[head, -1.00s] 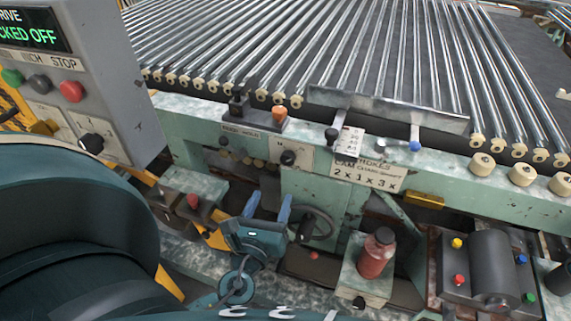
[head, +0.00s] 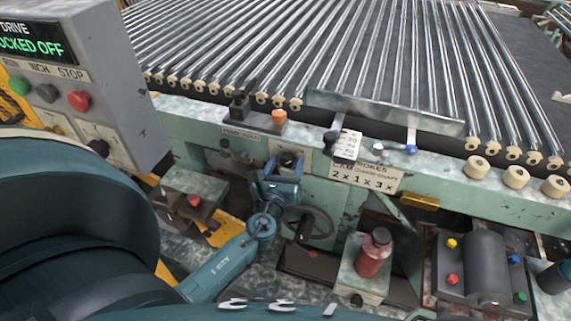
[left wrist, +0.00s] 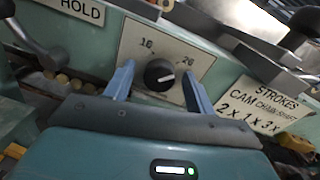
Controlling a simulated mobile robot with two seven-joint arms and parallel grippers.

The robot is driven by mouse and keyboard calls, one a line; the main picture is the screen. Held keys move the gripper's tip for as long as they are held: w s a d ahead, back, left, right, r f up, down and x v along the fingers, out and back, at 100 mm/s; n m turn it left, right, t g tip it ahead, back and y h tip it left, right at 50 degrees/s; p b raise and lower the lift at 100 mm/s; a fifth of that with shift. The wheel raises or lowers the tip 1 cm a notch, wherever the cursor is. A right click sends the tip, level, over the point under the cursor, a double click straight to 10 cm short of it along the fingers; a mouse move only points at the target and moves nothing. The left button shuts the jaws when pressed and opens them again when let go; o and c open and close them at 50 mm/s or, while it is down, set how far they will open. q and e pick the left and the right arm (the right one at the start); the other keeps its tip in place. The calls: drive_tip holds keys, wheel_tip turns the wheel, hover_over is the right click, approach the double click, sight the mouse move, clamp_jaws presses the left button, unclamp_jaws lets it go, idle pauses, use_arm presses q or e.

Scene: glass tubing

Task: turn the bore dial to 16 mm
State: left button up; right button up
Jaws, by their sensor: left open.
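The knob also shows in the head view (head: 287,159). My left gripper (head: 285,166) is open in front of the dial, its blue fingers on either side of the knob. In the left wrist view the fingertips (left wrist: 159,72) appear apart from the knob. My right gripper is not in view.
A handwheel (head: 310,228) stands just below the dial. A black fixture with an orange knob (head: 279,116) sits on the ledge above. The strokes plate (head: 365,173) is to the right.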

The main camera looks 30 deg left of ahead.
use_arm(q)
drive_tip(key=c, duration=1)
drive_tip(key=shift+o, duration=0.2)
